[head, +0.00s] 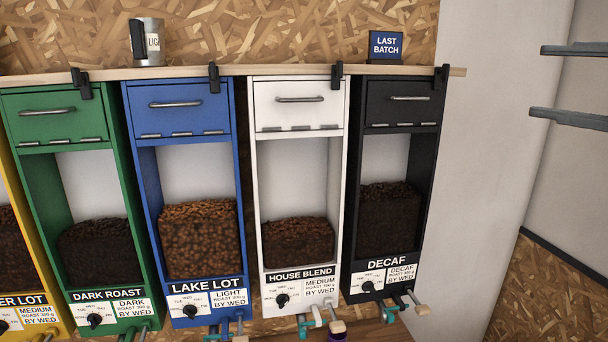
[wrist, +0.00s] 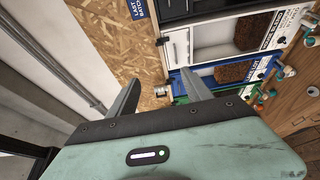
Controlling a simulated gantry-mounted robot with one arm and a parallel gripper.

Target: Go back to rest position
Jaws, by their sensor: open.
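My gripper (head: 572,83) shows at the right edge of the head view, with two grey fingers held apart and nothing between them. It hangs in front of the pale wall, to the right of the bean dispensers and apart from them. In the wrist view my gripper (wrist: 160,92) is open and empty, its fingers spread toward the dispensers and the chipboard wall. The black decaf dispenser (head: 430,190) is the dispenser closest to it in the head view.
White (head: 255,190), blue (head: 145,170) and green (head: 30,170) dispensers hang left of it under a wooden shelf (head: 290,71). A metal cup (head: 150,40) and a "last batch" sign (head: 386,45) stand on the shelf. The pale wall (head: 480,170) at the right is clear.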

